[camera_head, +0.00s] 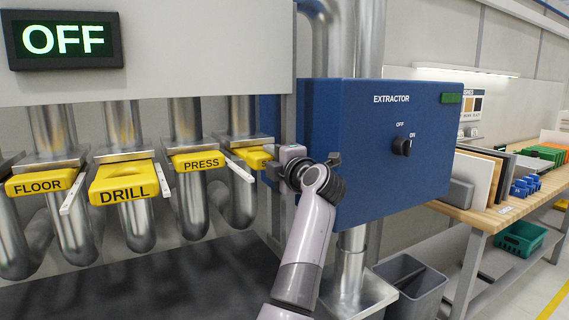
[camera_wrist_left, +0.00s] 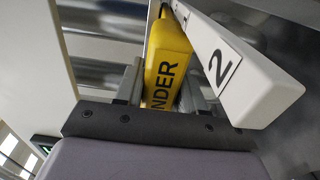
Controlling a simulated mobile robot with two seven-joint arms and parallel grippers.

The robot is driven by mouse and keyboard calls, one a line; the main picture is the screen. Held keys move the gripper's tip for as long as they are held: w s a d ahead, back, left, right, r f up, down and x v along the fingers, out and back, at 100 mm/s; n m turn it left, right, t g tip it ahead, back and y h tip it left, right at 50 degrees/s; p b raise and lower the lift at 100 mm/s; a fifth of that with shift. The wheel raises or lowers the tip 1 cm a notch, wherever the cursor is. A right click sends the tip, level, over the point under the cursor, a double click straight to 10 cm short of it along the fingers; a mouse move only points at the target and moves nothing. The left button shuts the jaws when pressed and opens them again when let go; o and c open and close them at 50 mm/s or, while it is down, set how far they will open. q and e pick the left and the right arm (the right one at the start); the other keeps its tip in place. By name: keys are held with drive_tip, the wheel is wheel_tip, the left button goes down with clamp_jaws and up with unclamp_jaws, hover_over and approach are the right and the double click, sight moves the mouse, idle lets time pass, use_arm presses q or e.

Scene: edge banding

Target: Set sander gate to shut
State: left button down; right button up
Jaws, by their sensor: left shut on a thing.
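In the left wrist view the left gripper (camera_wrist_left: 160,88) is shut on the handle. How far the gate is slid in cannot be told. My right gripper is not in view.
Yellow gates FLOOR (camera_head: 40,182), DRILL (camera_head: 124,186) and PRESS (camera_head: 198,161) stand in a row to the left. A white bar marked 2 (camera_wrist_left: 245,72) lies close beside the handle. The blue extractor box (camera_head: 385,135) is just right of my wrist. A display (camera_head: 63,40) reads OFF.

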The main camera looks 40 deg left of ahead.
use_arm(q)
drive_tip(key=x, duration=0.6)
drive_tip(key=shift+w, duration=0.1)
drive_tip(key=shift+r, duration=0.25)
drive_tip(key=c, duration=0.8)
unclamp_jaws()
drive_tip(key=shift+a, duration=0.1)
drive_tip(key=shift+o, duration=0.2)
drive_tip(key=shift+a+f, duration=0.15)
drive_tip(key=shift+f, duration=0.05)
drive_tip(key=b+v, duration=0.1)
drive_tip(key=v, duration=0.5)
drive_tip(key=shift+f+b, duration=0.1)
drive_tip(key=shift+b, duration=0.25)
drive_tip(key=shift+s+d, duration=0.2)
drive_tip(key=shift+d, duration=0.35)
